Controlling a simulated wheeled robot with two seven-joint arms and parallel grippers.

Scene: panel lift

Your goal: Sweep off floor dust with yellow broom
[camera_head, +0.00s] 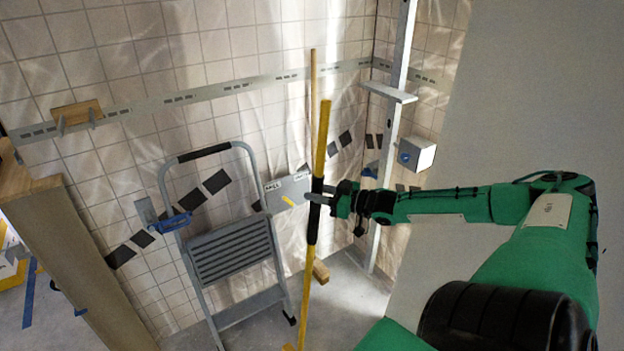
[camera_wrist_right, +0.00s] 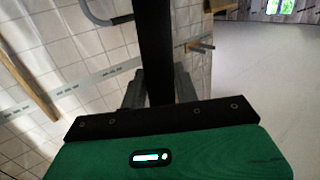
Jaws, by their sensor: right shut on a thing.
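The yellow broom (camera_head: 322,145) stands nearly upright in the head view, with a black grip section around its middle. My right gripper (camera_head: 316,197) is shut on that black section, its arm reaching in from the right. In the right wrist view the dark handle (camera_wrist_right: 156,50) runs between my gripper's fingers (camera_wrist_right: 157,90). The broom's lower end (camera_head: 290,348) is cut off at the bottom edge of the head view. I cannot make out any dust on the grey floor (camera_head: 345,300). My left gripper is not in view.
A grey folding step stool (camera_head: 235,250) stands left of the broom against the tiled wall (camera_head: 120,180). A thin wooden pole (camera_head: 313,90) leans behind the broom. A wooden-edged panel (camera_head: 75,265) is at left. A metal upright (camera_head: 397,75) stands at the wall corner.

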